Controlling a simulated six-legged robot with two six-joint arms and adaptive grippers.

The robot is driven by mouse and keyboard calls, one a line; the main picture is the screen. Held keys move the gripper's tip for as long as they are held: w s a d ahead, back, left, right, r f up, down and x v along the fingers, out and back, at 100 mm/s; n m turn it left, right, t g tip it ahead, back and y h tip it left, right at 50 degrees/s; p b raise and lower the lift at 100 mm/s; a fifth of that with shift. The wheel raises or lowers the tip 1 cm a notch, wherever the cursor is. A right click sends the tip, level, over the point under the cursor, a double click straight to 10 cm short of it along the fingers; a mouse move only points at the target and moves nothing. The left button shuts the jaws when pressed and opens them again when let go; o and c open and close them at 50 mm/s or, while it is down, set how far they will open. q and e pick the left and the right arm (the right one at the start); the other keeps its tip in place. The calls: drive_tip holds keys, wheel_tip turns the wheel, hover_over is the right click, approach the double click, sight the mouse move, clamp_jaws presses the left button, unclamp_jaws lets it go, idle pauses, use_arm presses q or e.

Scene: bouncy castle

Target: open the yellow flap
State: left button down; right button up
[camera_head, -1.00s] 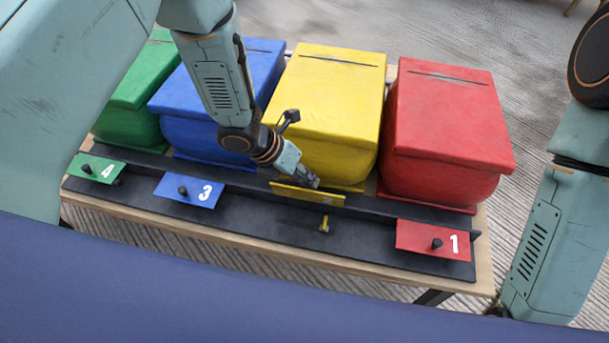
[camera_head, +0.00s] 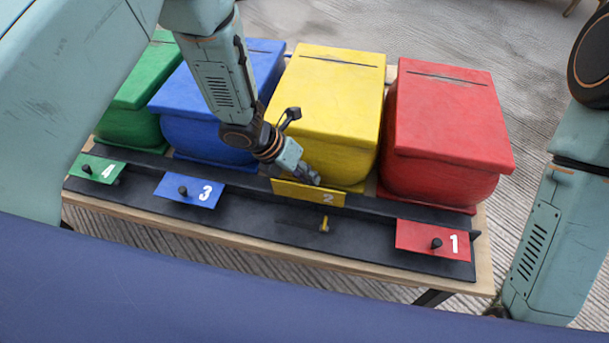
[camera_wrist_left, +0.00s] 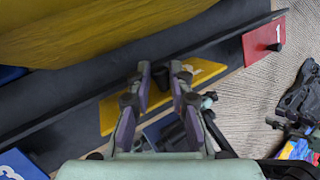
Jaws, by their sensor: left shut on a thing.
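The yellow flap (camera_head: 309,193), marked 2, is raised on the black rail, its face turned up and showing above the board in front of the yellow box. It also shows in the left wrist view (camera_wrist_left: 108,117). My left gripper (camera_head: 314,177) is at its upper edge, shut on the flap's dark knob (camera_wrist_left: 178,70). In the left wrist view my left gripper (camera_wrist_left: 163,85) has the knob between its fingertips. The fingers hide part of the flap there. My right arm shows at the right, but its gripper is out of view.
A small yellow and black piece (camera_head: 324,225) is on the black board below the flap. The red flap 1 (camera_head: 433,240), blue flap 3 (camera_head: 190,191) and green flap 4 (camera_head: 96,169) lie lowered. The yellow box (camera_head: 328,100) and red box (camera_head: 446,125) stand behind.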

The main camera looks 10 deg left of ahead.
use_arm(q)
drive_tip(key=w, duration=0.2)
drive_tip(key=w+f+b, duration=0.1)
drive_tip(key=shift+w, duration=0.35)
drive_tip(key=shift+w+f, duration=0.1)
drive_tip(key=shift+f, duration=0.05)
